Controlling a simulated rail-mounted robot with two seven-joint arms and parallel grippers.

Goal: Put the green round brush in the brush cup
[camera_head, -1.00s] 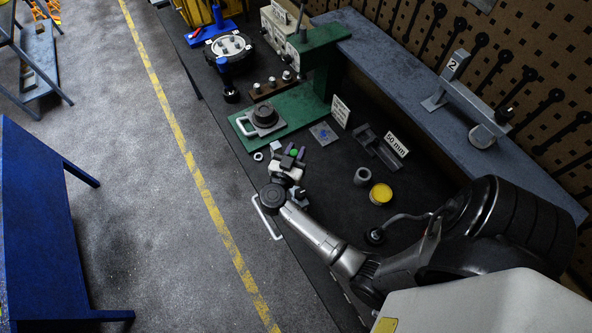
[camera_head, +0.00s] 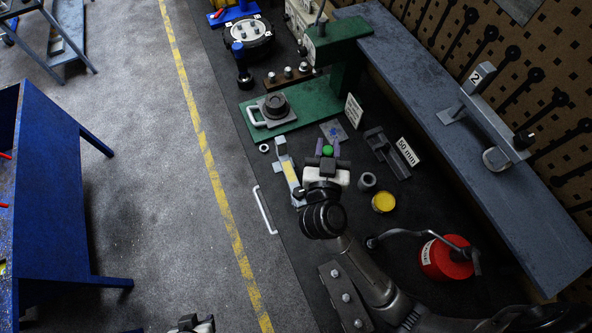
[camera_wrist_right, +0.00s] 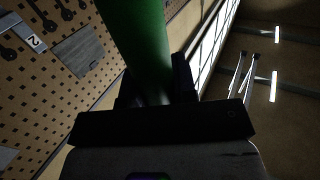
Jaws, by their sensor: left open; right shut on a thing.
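The green round brush shows as a green round end (camera_head: 327,151) between the fingers of my right gripper (camera_head: 327,159), which is shut on it. In the right wrist view its thick green cylinder (camera_wrist_right: 143,45) stands up from the jaws; its lower part is hidden. A hollow grey cylinder (camera_head: 367,181), which looks like the brush cup, stands on the dark bench to the right of my right gripper, apart from it. My left gripper (camera_head: 190,324) is partly in view at the bottom edge, over the floor, open and far from the brush.
A yellow-topped tin (camera_head: 383,202) stands next to the grey cylinder. A red can (camera_head: 446,258) with a spout is nearer. A grey and yellow tool (camera_head: 288,170) lies left of my right gripper. A green press (camera_head: 332,70) stands behind. A blue table (camera_head: 60,200) is at left.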

